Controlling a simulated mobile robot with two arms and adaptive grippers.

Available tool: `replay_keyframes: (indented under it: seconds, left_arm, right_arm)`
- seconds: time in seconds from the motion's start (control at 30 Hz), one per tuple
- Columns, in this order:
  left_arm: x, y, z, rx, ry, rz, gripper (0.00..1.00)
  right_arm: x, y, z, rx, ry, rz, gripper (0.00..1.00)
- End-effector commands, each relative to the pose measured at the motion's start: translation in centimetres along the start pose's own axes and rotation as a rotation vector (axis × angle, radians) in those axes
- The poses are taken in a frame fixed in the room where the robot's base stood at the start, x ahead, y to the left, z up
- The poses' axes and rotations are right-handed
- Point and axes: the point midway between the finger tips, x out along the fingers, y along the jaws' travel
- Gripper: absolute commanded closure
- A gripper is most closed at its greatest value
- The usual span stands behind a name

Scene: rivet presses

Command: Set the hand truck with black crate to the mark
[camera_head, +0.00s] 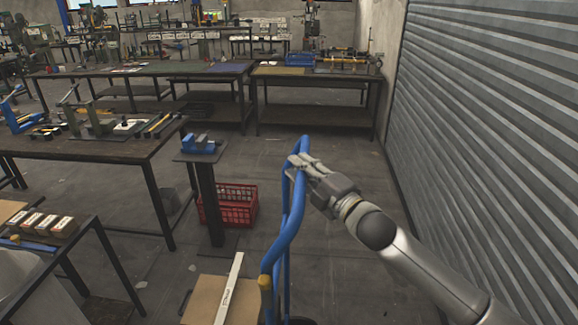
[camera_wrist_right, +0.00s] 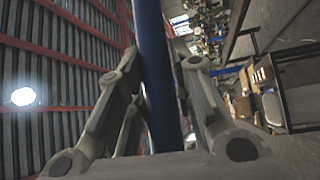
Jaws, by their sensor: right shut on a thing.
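The blue tubular frame of the hand truck (camera_head: 281,240) stands in the lower middle of the head view, in front of me. My right gripper (camera_head: 297,163) is shut on its upper rail. In the right wrist view the blue tube (camera_wrist_right: 157,75) runs between the two fingers of my right gripper (camera_wrist_right: 160,95). A dark wheel shows at the truck's foot. A brown cardboard box (camera_head: 205,300) with a white strip leaning on it is beside the frame. I see no black crate and no mark. My left gripper is not in view.
A red crate (camera_head: 232,204) sits on the floor behind a pedestal with a blue vise (camera_head: 200,145). Workbenches (camera_head: 100,150) stand at left and back. A corrugated shutter (camera_head: 490,120) closes the right side. Floor beyond the truck (camera_head: 335,195) is clear.

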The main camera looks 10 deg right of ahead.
Motion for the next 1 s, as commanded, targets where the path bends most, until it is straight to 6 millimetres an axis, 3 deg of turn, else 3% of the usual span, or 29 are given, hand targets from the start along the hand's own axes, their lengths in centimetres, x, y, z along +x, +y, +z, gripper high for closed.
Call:
replay_keyframes:
  seconds: [0.47,0.5,0.63,1.0]
  left_arm:
    - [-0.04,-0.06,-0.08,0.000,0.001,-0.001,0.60]
    - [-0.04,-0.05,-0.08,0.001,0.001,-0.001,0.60]
    - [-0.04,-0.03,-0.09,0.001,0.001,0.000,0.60]
    - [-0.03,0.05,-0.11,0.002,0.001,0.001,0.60]
  right_arm:
    - [-0.35,-0.07,0.22,0.003,0.003,-0.001,1.00]
    - [-0.35,-0.06,0.21,0.003,0.003,-0.001,0.74]
    - [-0.34,-0.01,0.22,0.002,0.003,-0.001,0.57]
    - [-0.53,0.05,0.23,0.001,0.003,0.001,0.56]
